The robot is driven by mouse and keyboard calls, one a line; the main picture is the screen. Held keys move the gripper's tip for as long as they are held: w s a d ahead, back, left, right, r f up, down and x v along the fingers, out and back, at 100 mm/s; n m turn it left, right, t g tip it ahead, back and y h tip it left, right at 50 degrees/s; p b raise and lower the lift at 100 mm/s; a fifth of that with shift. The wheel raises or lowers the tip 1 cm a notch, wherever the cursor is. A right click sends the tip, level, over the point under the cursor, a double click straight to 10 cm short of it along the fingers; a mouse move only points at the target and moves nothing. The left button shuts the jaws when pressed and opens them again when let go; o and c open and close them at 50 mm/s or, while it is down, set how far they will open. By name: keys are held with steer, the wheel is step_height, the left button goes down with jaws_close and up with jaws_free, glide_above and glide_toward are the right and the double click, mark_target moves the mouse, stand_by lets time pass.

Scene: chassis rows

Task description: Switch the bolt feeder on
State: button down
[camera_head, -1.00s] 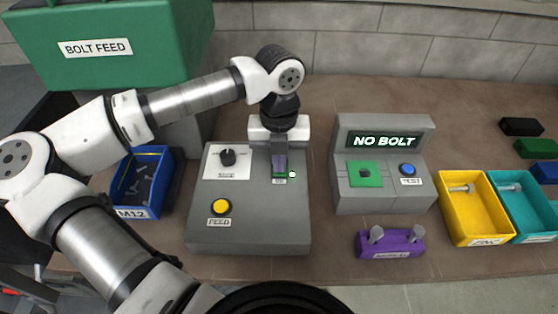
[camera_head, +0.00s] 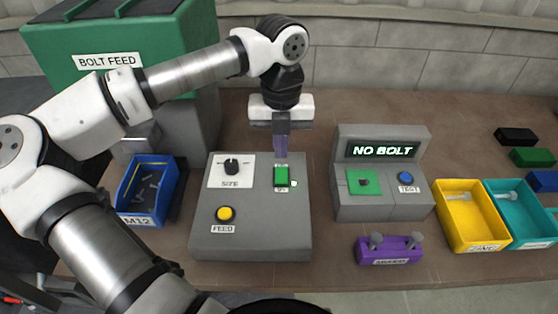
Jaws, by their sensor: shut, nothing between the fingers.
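The grey feeder control box (camera_head: 250,242) stands on the bench. Its green switch (camera_head: 281,177) is at the upper right, with small labels above and below it that are too small to read surely. A small pale greenish-white lamp (camera_head: 294,184) sits just right of the switch. My gripper (camera_head: 281,154) points down, shut and empty, with its tips just above and behind the switch; whether they touch it I cannot tell. The green bolt feed hopper (camera_head: 165,40) stands at the back left.
The box also has a SIZE knob (camera_head: 232,167) and a yellow FEED button (camera_head: 226,213). A blue M12 bin (camera_head: 130,200) stands left. The tester (camera_head: 383,206) reading NO BOLT, a purple block (camera_head: 372,248), a yellow bin (camera_head: 468,232) and a teal bin (camera_head: 520,225) stand right.

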step_height(320, 180, up, 7)
steer(key=b, duration=0.1)
steer(key=shift+s, duration=0.2)
stand_by(0.4)
